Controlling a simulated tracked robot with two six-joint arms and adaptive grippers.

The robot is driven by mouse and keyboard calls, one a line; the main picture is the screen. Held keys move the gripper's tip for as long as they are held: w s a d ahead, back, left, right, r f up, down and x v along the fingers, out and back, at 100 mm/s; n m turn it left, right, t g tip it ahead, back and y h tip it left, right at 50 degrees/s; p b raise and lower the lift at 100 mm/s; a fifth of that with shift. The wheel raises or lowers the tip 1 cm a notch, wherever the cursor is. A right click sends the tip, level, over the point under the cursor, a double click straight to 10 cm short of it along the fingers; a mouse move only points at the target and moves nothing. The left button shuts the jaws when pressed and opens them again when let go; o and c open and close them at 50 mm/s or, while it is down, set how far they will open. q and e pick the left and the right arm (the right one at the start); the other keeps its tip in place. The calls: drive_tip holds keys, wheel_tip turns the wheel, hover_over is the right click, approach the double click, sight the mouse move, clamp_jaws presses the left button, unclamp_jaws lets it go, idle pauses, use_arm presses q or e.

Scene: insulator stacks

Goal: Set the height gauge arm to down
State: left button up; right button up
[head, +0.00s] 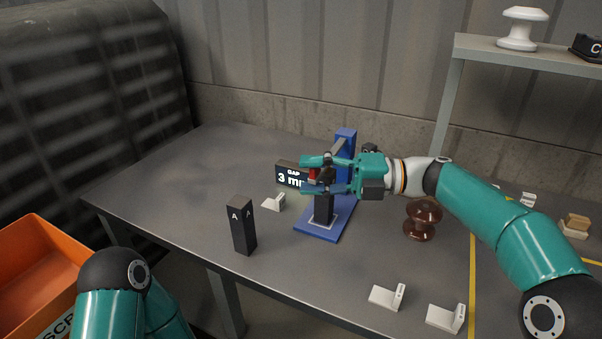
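The height gauge has a blue base (317,231) and an upright blue column (346,143) on the table. Its arm is largely hidden by my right gripper (308,176), so I cannot tell whether it is up or down. A small red part (313,174) shows between the fingers, which are spread apart above and below it; contact is unclear. A dark block (324,208) stands on a pale plate on the base, below the gripper. A display (291,176) beside the gauge reads "GAP 3 mm", partly covered. My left gripper is out of view; only its arm shows at lower left.
A black block marked A (242,228) stands front left of the gauge. A small white marker (274,202) lies near it. A brown insulator (422,219) stands right of the gauge. White markers (386,297) lie at the front. An orange bin (35,255) is at left. A shelf (525,54) stands behind right.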

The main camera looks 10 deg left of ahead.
drive_tip(key=d, duration=0.8)
drive_tip(key=shift+w, duration=0.35)
drive_tip(key=shift+s, duration=0.1)
